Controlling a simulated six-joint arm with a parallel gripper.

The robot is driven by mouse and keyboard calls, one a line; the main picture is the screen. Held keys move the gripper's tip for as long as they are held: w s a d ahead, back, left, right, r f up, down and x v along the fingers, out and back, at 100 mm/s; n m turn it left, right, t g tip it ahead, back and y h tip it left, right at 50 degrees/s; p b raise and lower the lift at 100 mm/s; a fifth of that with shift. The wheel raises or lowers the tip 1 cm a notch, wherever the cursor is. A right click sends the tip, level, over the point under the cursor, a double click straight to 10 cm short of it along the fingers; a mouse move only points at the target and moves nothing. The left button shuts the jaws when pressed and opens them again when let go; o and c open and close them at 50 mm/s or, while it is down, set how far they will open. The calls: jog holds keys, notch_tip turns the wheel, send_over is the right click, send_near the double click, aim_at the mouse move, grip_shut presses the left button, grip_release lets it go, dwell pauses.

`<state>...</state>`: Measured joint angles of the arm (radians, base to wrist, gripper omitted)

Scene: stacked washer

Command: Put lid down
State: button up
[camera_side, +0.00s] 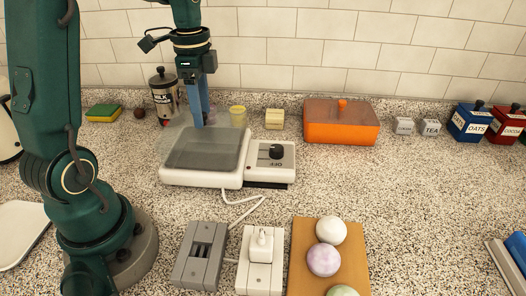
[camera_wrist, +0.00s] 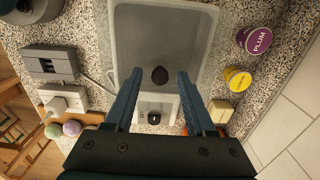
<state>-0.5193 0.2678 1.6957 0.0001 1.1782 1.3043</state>
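The grey, see-through lid-like panel (camera_side: 205,148) lies over the white appliance (camera_side: 202,178); I cannot tell whether it is seated. A paler see-through area shows behind it, around my fingers. In the wrist view the grey rectangular piece (camera_wrist: 165,40) has a raised rim and a dark rounded knob-like piece near its lower middle. My gripper (camera_side: 203,124) points down over the appliance's back. In the wrist view my gripper (camera_wrist: 158,75) is open, with the dark piece between its fingertips and a gap on both sides. Its height above that piece is unclear.
A dial unit (camera_side: 271,155) adjoins the appliance. The milk canister (camera_side: 163,98), yellow jar (camera_side: 237,116), pale block (camera_side: 274,119) and orange lidded dish (camera_side: 341,125) stand behind. A board with balls (camera_side: 302,265) and the sockets (camera_side: 203,255) are in front.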

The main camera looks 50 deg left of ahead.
notch_tip(320, 180, up, 5)
jog(key=shift+r, duration=0.1)
jog(key=s+d+n+t, duration=0.2)
jog(key=s+d+n, duration=0.2)
jog(key=d, duration=0.2)
jog(key=s+d+f+n+t, duration=0.1)
jog(key=s+d+n+t, duration=0.2)
jog(key=d, duration=0.4)
jog(key=shift+s+d+n, duration=0.25)
jog(key=shift+s+n, duration=0.45)
jog(key=shift+s, duration=0.35)
jog(key=shift+o, duration=0.6)
jog(key=shift+s+d+f+n+t, duration=0.25)
jog(key=shift+s+f+n+t, duration=0.05)
